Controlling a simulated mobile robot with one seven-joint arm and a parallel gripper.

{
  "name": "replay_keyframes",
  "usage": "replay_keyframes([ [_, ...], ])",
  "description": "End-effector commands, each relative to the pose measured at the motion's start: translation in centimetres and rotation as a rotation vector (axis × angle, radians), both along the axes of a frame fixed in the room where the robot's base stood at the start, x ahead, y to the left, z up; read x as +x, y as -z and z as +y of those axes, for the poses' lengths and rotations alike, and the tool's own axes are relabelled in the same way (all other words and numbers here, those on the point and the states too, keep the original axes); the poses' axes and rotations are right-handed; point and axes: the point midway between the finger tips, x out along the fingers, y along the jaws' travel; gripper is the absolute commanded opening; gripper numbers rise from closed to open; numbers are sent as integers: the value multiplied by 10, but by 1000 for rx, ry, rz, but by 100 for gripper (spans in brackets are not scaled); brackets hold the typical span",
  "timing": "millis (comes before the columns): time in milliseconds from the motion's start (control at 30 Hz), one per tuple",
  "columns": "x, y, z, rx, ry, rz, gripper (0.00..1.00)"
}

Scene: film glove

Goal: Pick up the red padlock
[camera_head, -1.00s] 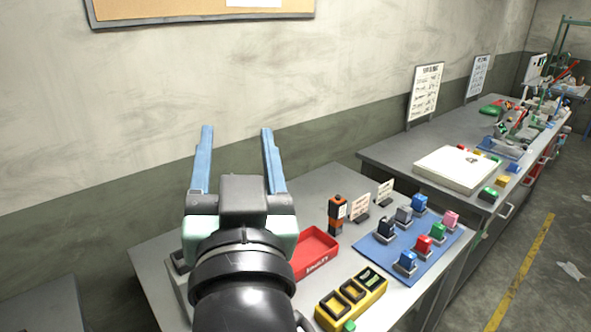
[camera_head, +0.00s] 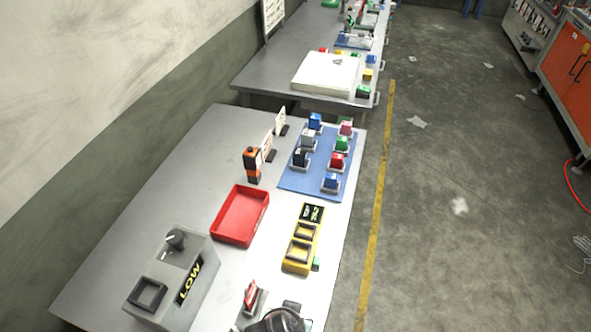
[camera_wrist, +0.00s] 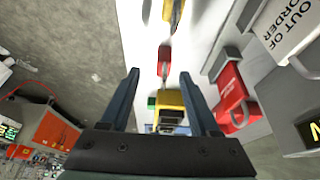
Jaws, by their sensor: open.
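The red padlock (camera_head: 337,161) sits on the blue mat (camera_head: 319,189) in the head view, among several padlocks of other colours. A green one is just behind it and a blue one is in front. My gripper (camera_wrist: 159,73) shows in the wrist view with its two blue fingers apart and nothing held between them. In the head view only a dark part of my arm shows at the bottom edge, well short of the mat; the fingers are hidden there. Red items appear beyond and beside the fingers in the wrist view; I cannot tell whether one is this padlock.
A red tray (camera_head: 240,214), a yellow block with square openings (camera_head: 303,239) and a grey box marked LOW (camera_head: 172,279) stand on the bench. A small red object (camera_head: 251,294) is near my arm.

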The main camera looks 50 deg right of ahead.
Motion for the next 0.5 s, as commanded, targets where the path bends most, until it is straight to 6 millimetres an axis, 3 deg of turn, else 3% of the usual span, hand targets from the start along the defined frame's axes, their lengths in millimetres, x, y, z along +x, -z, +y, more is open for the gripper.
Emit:
replay_keyframes([
  [267, 4, 14, -7, 0, -1, 0, 62],
  [500, 13, 40, -19, 1, -1, 1, 62],
])
